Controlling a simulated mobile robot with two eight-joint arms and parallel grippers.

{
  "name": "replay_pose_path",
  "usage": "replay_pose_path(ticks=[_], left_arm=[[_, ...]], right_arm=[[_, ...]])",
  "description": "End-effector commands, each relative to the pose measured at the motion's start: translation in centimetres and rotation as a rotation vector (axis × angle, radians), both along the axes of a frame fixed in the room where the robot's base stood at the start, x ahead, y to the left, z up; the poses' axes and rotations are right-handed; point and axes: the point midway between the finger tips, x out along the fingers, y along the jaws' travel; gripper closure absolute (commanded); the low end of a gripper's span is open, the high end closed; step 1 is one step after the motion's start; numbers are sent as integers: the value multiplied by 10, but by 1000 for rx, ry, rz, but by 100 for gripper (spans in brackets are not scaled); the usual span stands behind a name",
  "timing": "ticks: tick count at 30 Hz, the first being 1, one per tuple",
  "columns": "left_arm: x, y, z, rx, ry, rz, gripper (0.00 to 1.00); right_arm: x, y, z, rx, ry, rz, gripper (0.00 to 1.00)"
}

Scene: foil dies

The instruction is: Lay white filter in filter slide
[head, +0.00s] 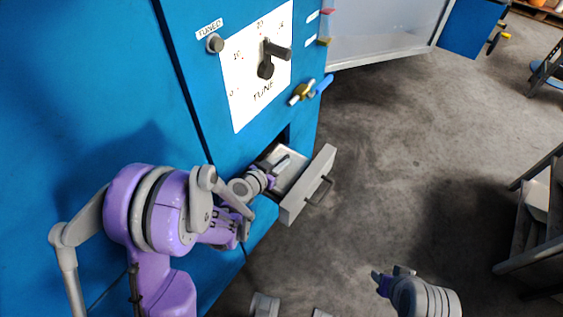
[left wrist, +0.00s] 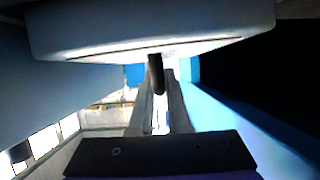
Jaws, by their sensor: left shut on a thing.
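The filter slide (head: 308,188) is a light grey drawer with a dark bar handle, pulled out of the blue machine. My left gripper (head: 275,168) is over the slide's inside, near the machine's opening. In the left wrist view its fingers (left wrist: 160,112) are closed around a dark peg below a large pale slab, which I take to be the white filter (left wrist: 150,28). In the head view my arm and gripper hide most of it, and I cannot tell whether it touches the slide. My right gripper (head: 392,275) is low at the right, away from the machine, its jaws unclear.
Dark steps (head: 535,225) stand at the right. The concrete floor between is clear.

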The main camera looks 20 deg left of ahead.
Motion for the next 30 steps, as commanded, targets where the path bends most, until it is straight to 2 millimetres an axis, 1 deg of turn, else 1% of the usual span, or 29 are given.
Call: replay_pose_path(ticks=[3, 15, 16, 18, 21, 30], left_arm=[[0, 0, 0, 0, 0, 0, 100], [0, 0, -12, 0, 0, 0, 100], [0, 0, -12, 0, 0, 0, 84], [0, 0, -11, 0, 0, 0, 71], [0, 0, -11, 0, 0, 0, 55], [0, 0, -9, 0, 0, 0, 55]], right_arm=[[0, 0, 0, 0, 0, 0, 55], [0, 0, -11, 0, 4, 0, 55], [0, 0, -11, 0, 4, 0, 55], [0, 0, -10, 0, 3, 0, 55], [0, 0, -10, 0, 3, 0, 55], [0, 0, -8, 0, 3, 0, 55]])
